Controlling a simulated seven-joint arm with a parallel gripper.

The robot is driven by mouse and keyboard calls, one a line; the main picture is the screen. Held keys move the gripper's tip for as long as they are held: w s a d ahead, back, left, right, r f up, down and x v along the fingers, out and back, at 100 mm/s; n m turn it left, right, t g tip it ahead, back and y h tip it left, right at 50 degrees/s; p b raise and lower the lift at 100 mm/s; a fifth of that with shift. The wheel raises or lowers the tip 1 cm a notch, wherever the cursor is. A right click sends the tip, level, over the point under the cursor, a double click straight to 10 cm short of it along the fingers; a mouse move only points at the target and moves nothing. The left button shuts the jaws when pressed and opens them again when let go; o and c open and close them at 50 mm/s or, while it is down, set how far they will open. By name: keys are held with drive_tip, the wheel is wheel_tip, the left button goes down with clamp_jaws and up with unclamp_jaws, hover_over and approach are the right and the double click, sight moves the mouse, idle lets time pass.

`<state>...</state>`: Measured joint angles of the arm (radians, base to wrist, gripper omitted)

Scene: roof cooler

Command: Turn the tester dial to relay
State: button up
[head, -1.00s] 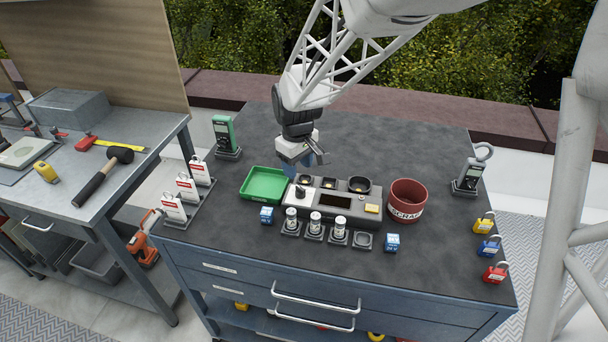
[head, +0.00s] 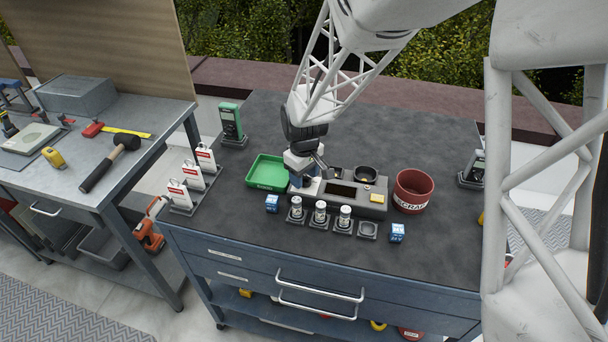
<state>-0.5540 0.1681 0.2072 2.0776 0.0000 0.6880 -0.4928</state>
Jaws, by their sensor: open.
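The tester (head: 376,211) is a grey box with a dark screen, sockets along its back and a yellow label at its right. It stands in the middle of the dark bench top. My gripper (head: 310,182) is open over the left end of the tester, pointing down. The dial sits at that left end and is hidden by my gripper, so I cannot tell where it points or whether the fingers touch it.
A green tray (head: 267,172) lies just left of my gripper. A red scrap bin (head: 414,190) stands right of the tester. Several small canisters (head: 321,211) in holders and blue boxes (head: 397,233) line the front. A green meter (head: 231,122) stands at the back left.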

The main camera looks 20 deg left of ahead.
drive_tip(key=shift+c, duration=0.2)
drive_tip(key=c, duration=0.8)
